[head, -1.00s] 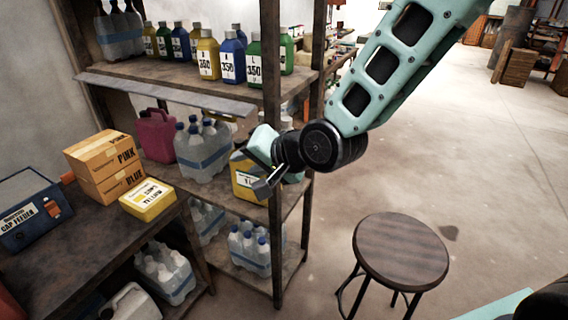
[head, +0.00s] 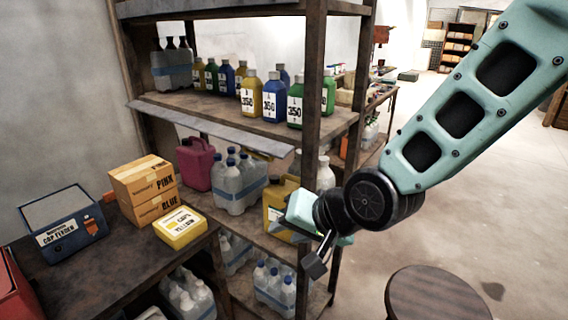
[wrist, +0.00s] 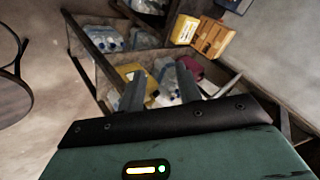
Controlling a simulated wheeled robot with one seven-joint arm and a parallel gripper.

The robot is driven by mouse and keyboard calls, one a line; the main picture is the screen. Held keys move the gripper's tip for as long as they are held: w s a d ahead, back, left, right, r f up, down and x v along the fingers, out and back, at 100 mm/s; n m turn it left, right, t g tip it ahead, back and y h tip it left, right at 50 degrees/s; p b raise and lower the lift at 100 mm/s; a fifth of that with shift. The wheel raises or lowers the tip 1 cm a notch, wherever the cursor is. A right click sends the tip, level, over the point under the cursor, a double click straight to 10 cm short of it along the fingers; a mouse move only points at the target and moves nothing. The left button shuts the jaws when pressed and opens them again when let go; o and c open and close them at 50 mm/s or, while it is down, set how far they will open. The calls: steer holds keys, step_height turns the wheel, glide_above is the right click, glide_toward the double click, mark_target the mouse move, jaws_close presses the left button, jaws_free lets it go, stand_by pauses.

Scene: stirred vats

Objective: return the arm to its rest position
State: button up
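My gripper (wrist: 158,82) shows two dark fingers standing apart in the wrist view, with nothing held between them. In the head view my gripper (head: 316,258) hangs at the end of my pale green arm, in front of the shelf's right side. It partly covers a yellow jug (head: 277,204) on the middle shelf. I cannot tell how far it is from the jug. The yellow jug also shows beyond the fingers in the wrist view (wrist: 127,72).
The wooden shelf unit (head: 345,118) holds bottles and packs. A workbench (head: 110,266) at left bears a blue cap feeder (head: 68,220), cartons (head: 143,190) and a yellow box (head: 180,228). A round stool (head: 437,297) stands at lower right. Open floor lies behind my arm.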

steer(key=s+d+n+g+h, duration=0.3)
steer(key=s+d, duration=0.3)
steer(key=s, duration=0.3)
steer(key=s+d+r+n+g+h, duration=0.1)
steer(key=s+d+n+g+h, duration=0.1)
steer(key=s+d+n, duration=0.4)
steer(key=s+g, duration=0.1)
steer(key=s, duration=0.3)
steer(key=shift+d+r+h, duration=0.15)
steer(key=shift+r+h, duration=0.15)
steer(key=shift+h, duration=0.1)
